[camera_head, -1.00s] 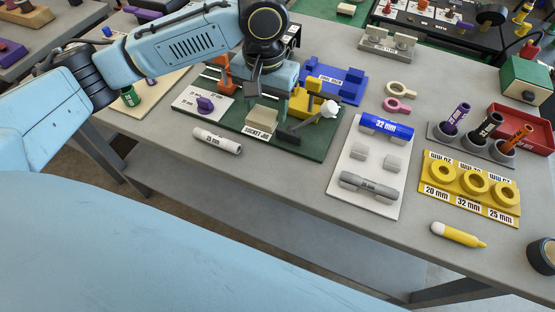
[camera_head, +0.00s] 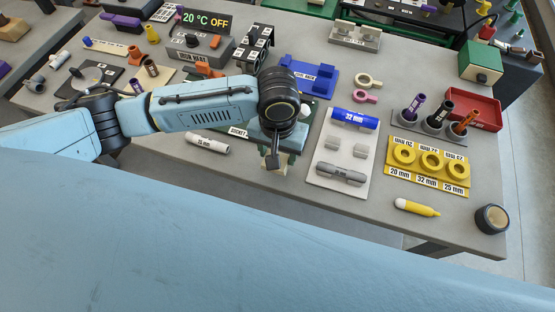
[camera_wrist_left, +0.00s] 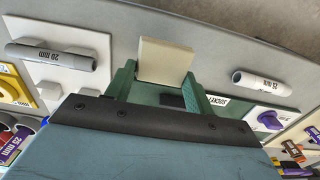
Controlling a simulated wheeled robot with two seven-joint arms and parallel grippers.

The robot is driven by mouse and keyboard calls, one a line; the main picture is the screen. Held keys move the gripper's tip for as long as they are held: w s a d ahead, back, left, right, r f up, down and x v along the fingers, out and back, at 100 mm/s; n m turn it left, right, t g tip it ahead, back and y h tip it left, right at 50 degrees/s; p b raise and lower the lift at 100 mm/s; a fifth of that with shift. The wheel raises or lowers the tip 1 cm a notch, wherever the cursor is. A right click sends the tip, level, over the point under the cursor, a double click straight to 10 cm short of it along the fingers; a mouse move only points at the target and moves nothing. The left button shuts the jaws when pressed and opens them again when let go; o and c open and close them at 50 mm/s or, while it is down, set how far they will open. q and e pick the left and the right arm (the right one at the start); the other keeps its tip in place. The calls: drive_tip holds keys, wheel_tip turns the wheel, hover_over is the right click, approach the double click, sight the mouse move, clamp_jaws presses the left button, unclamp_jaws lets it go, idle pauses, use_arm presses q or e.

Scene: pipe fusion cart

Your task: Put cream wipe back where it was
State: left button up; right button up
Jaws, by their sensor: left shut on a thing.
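The cream wipe, a small cream block (camera_wrist_left: 165,62), shows in the left wrist view between the two green fingers of my left gripper (camera_wrist_left: 160,82), which is shut on it. In the head view my left gripper (camera_head: 281,155) points down over the table's front edge, in front of the green socket jig board, just left of the white plate (camera_head: 325,175). The wipe is largely hidden under the wrist there. The arm covers much of the socket jig. My right gripper is not in view.
A white 25 mm pipe (camera_head: 207,143) lies left of the gripper. The white plate bears a blue 32 mm piece (camera_head: 354,119) and a grey pipe (camera_head: 340,174). A yellow ring holder (camera_head: 427,168), yellow marker (camera_head: 416,207) and black roll (camera_head: 491,219) are further right.

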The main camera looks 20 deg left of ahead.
use_arm(q)
wheel_tip(320, 180, down, 4)
drive_tip(key=shift+f+b, duration=0.1)
drive_tip(key=shift+b, duration=0.2)
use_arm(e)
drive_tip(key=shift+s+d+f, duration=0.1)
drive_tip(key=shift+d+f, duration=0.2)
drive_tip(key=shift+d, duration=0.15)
use_arm(q)
drive_tip(key=o, duration=0.9)
wheel_tip(320, 180, up, 12)
drive_tip(key=shift+r+p, duration=0.15)
drive_tip(key=shift+p, duration=0.7)
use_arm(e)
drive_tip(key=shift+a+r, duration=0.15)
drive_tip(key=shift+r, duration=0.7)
